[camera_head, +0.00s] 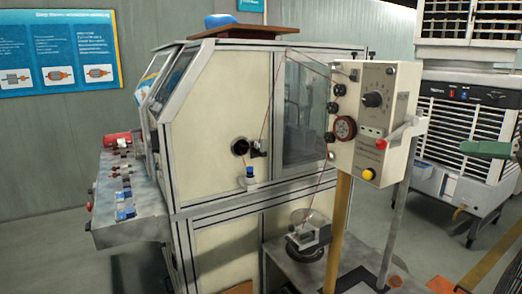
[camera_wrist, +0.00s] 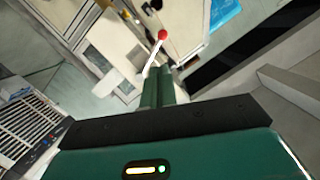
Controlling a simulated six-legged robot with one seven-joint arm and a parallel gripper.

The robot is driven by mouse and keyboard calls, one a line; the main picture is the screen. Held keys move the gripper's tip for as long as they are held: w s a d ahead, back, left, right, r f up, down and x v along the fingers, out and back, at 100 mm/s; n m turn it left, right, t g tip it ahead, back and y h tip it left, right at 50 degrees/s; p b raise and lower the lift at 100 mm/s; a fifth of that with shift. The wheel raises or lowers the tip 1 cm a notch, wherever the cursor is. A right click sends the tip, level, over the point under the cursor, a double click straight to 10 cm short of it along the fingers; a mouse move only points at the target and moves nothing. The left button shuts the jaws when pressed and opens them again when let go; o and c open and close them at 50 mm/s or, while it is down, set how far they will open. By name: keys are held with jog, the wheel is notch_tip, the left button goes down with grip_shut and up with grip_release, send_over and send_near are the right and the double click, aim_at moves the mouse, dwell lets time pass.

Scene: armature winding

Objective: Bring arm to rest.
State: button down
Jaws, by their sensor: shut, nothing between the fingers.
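My gripper (camera_wrist: 160,74) shows in the wrist view as two green fingers close together, shut and empty. A lever with a red ball knob (camera_wrist: 162,35) appears just beyond the fingertips, with no clear contact. In the head view a green part of my arm or gripper enters at the right edge, apart from the control box (camera_head: 370,118). That box, on a yellow post, has a black dial, a red-knobbed lever (camera_head: 395,132) and a yellow button (camera_head: 368,175). The rest of my arm is out of the head view.
The cream winding machine (camera_head: 210,130) fills the middle, with a sloped console (camera_head: 125,190) at its left. Thin red wire runs between the machine, the control box and a low spool unit (camera_head: 308,235). A louvred white cabinet (camera_head: 465,130) stands at right.

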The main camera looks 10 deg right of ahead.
jog(key=a+f+m+g+h, duration=0.15)
jog(key=a+f+g, duration=0.65)
jog(key=a+f, duration=1.35)
jog(key=s+a+f+n+h, duration=0.2)
jog(key=s+a+f+h, duration=0.2)
jog(key=f, duration=0.5)
jog(key=shift+a+f+g+h, duration=0.15)
jog(key=shift+a+g+h, duration=0.35)
jog(key=shift+a, duration=0.7)
jog(key=shift+a, duration=0.1)
